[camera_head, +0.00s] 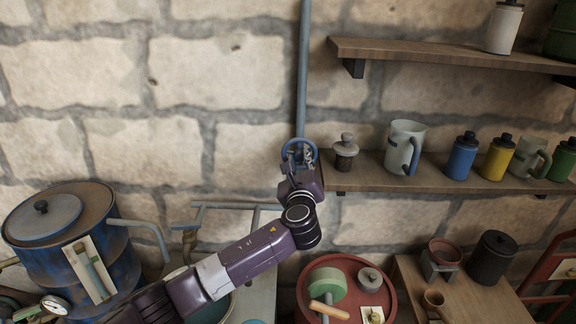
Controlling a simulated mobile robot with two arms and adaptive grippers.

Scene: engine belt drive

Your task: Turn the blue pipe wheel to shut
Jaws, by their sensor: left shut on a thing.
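The blue pipe wheel (285,150) sits on the vertical blue-grey pipe (303,70) that runs down the stone wall. Only part of its rim shows, because my left gripper (299,157) is right in front of it. The left gripper is shut on the wheel, at the end of the purple arm that comes up from the lower left. The wheel's hub and how far it is turned cannot be made out. My right gripper is not in view.
A blue barrel (100,258) stands at left. A red round tray (382,274) with items lies below right. The wall left of the pipe is clear.

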